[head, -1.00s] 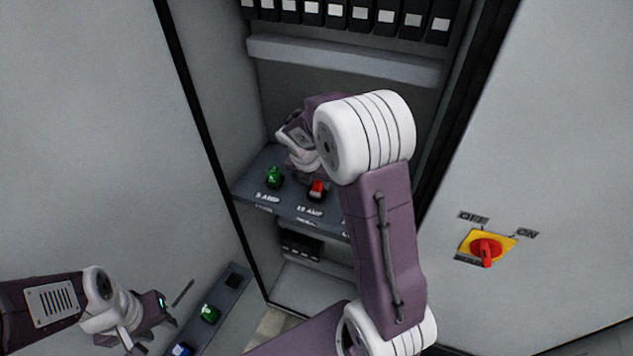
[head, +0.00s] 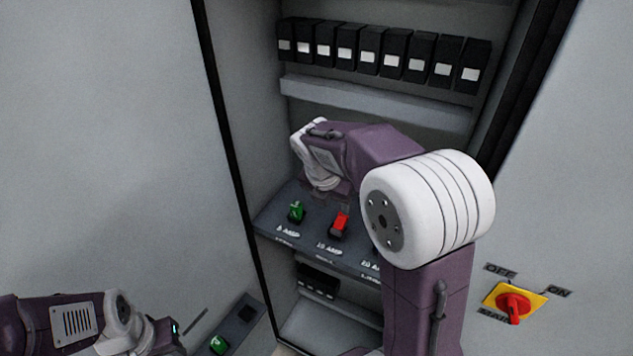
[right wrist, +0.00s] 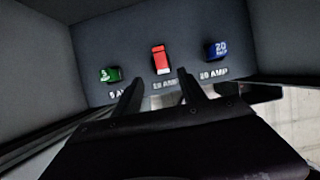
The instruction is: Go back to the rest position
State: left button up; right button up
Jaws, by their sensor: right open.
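My right gripper (head: 330,198) is inside the open cabinet, above the grey shelf, its fingers partly hidden by its own wrist in the head view. In the right wrist view its two fingers (right wrist: 160,88) are apart with nothing between them. Beyond the fingertips a red block (right wrist: 160,60) sits at the 10 AMP label, a green block (right wrist: 110,74) at 5 AMP and a blue block (right wrist: 215,50) at 20 AMP. My left gripper (head: 168,338) is at the lower left, cut by the frame edge; its opening is unclear.
Several black modules (head: 370,50) stand in a row on the cabinet's upper ledge. A red rotary switch (head: 515,304) on a yellow plate is on the right panel. The cabinet's side walls are close.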

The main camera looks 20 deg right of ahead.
jog(key=s+a+f+m+g+y+b, duration=0.1)
jog(key=s+a+f+m+b, duration=0.2)
jog(key=s+f+m, duration=0.5)
jog(key=s+a+f+m+g+y+b, duration=0.1)
jog(key=s+a+f+m+y+b, duration=0.1)
jog(key=s+f+m, duration=0.6)
notch_tip(320, 180, down, 3)
jog(key=a+m+b, duration=0.1)
jog(key=a+m, duration=0.1)
jog(key=m, duration=0.5)
jog(key=shift+s+a+y, duration=0.15)
jog(key=shift+a+y, duration=0.1)
jog(key=shift+y, duration=0.05)
jog(key=shift+o, duration=0.4)
jog(key=m, duration=0.3)
jog(key=shift+w, duration=0.4)
